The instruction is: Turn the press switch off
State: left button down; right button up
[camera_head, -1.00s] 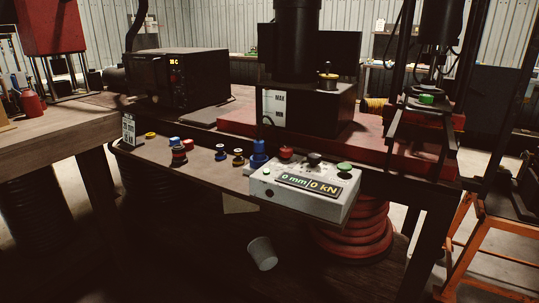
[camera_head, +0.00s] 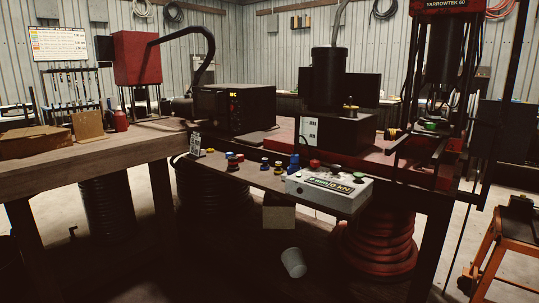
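The white control box (camera_head: 330,191) sits at the front edge of the bench, right of centre in the head view. It has a lit display reading mm and kN. A red knob (camera_head: 314,164), a dark knob (camera_head: 336,169) and a green button (camera_head: 360,177) stand along its back edge. Which of these is the press switch, I cannot tell. The press (camera_head: 440,90) stands behind to the right, with a green part (camera_head: 431,126) under its head. Neither of my grippers is in view.
A black power unit (camera_head: 234,108) and a motor on a dark tank (camera_head: 327,84) stand behind the box. Several coloured dies (camera_head: 233,165) lie left of it. A grey bucket (camera_head: 293,263) is on the floor below. An orange stand (camera_head: 490,260) is at the right.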

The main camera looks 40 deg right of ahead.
aim_at(315, 163)
jog(key=i, duration=1.2)
jog(key=z, duration=0.45)
